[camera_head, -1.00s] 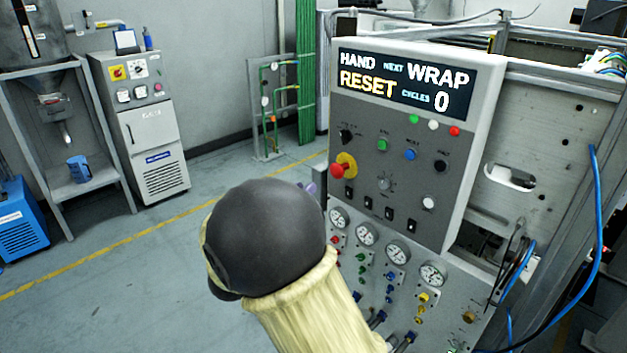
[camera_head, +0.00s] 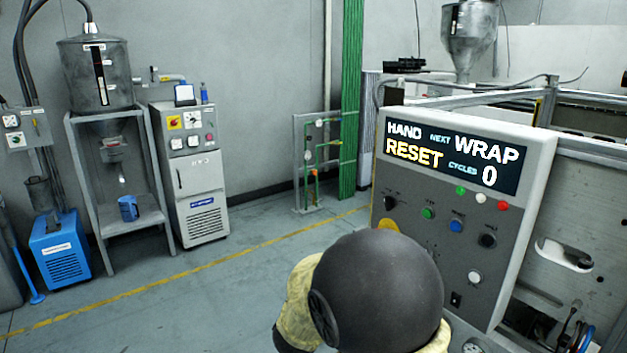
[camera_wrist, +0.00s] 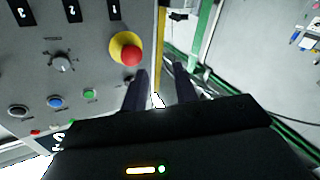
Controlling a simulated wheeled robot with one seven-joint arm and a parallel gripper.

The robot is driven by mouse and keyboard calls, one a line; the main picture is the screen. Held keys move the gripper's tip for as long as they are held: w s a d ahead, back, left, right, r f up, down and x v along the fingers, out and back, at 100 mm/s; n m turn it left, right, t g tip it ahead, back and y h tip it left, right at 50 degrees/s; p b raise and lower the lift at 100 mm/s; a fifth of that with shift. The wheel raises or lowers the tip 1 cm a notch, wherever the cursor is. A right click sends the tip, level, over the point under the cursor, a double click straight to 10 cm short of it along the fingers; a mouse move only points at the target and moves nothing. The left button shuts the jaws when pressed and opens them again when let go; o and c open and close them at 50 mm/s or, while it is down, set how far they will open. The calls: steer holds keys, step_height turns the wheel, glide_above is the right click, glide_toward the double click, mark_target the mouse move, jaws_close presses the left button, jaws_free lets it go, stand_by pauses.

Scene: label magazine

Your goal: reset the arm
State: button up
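The control panel (camera_head: 450,222) stands at the right in the head view; its display (camera_head: 452,155) reads HAND, NEXT WRAP, RESET, CYCLES 0. Below the display are a black selector (camera_head: 389,202), a green button (camera_head: 428,213), a blue button (camera_head: 456,225) and a dark button (camera_head: 487,240). In the wrist view the panel appears upside down, with a red mushroom button (camera_wrist: 130,55) on a yellow ring beside my gripper (camera_wrist: 160,78). My gripper is open, its two dark fingers apart with nothing seen between them. My arm hides the gripper in the head view.
A frame with cables (camera_head: 575,335) adjoins the panel's right side. A pipe stand (camera_head: 312,165) and green pipes (camera_head: 351,100) stand behind it. A grey cabinet (camera_head: 193,175) and a hopper stand (camera_head: 105,245) are at the left. The floor between is clear.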

steer(key=s+d+f+g+y+p, duration=0.1)
steer(key=s+d+f+g+y, duration=0.1)
steer(key=s, duration=0.5)
steer(key=s+d+f+n+g+y+p, duration=0.1)
steer(key=s+d+f+g+y+p, duration=0.1)
steer(key=s+g, duration=0.5)
steer(key=s+d+f+g+y+p, duration=0.2)
steer(key=s+d+f+g+y, duration=0.2)
steer(key=s, duration=0.5)
steer(key=shift+d+f+n+g, duration=0.4)
steer(key=shift+f+g, duration=0.1)
steer(key=shift+f, duration=0.35)
steer(key=shift+w, duration=0.1)
steer(key=shift+c, duration=0.4)
